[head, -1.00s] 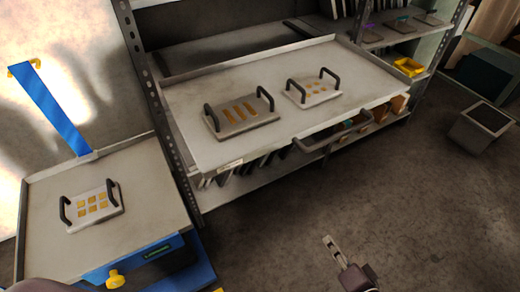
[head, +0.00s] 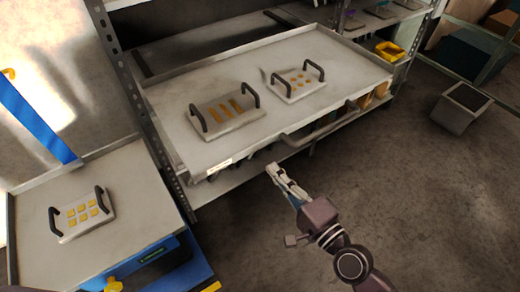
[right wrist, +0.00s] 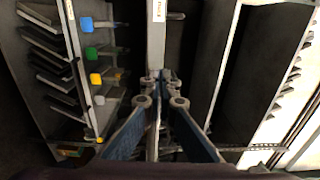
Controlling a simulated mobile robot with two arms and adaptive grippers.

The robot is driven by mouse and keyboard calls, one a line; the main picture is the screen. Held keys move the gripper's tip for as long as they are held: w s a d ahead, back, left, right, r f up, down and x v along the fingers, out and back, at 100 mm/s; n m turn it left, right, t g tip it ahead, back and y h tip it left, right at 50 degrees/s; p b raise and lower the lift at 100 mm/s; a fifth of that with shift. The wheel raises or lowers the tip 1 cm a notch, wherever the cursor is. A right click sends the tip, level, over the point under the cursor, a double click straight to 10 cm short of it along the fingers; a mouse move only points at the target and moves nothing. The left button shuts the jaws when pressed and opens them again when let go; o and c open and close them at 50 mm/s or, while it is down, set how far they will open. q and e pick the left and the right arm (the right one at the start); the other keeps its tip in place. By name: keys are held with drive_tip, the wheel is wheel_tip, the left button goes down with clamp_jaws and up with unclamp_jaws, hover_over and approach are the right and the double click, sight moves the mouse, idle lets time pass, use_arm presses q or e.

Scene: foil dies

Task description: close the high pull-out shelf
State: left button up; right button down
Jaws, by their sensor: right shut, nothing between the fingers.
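The high pull-out shelf (head: 330,60) is a pale metal tray, pulled out from the grey rack. A grey bar handle (head: 318,131) runs along its front edge. Two dies with dark handles lie on it: one with three slots (head: 250,118) and one with several small openings (head: 283,88). My right gripper (head: 272,170) is shut and empty, in front of the shelf's front edge, left of the bar handle. In the right wrist view its fingers (right wrist: 162,76) are together below a pale labelled strip (right wrist: 157,35); I cannot tell whether they touch it. My left gripper is not in view.
A lift table (head: 130,183) with a blue post and another die (head: 80,214) stands at the left. A yellow bin (head: 390,51) sits on the rack at the right. A grey box (head: 461,107) stands on the floor. The floor in front is clear.

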sight(254, 147)
drive_tip(key=p+x, duration=0.1)
drive_tip(key=x, duration=0.6)
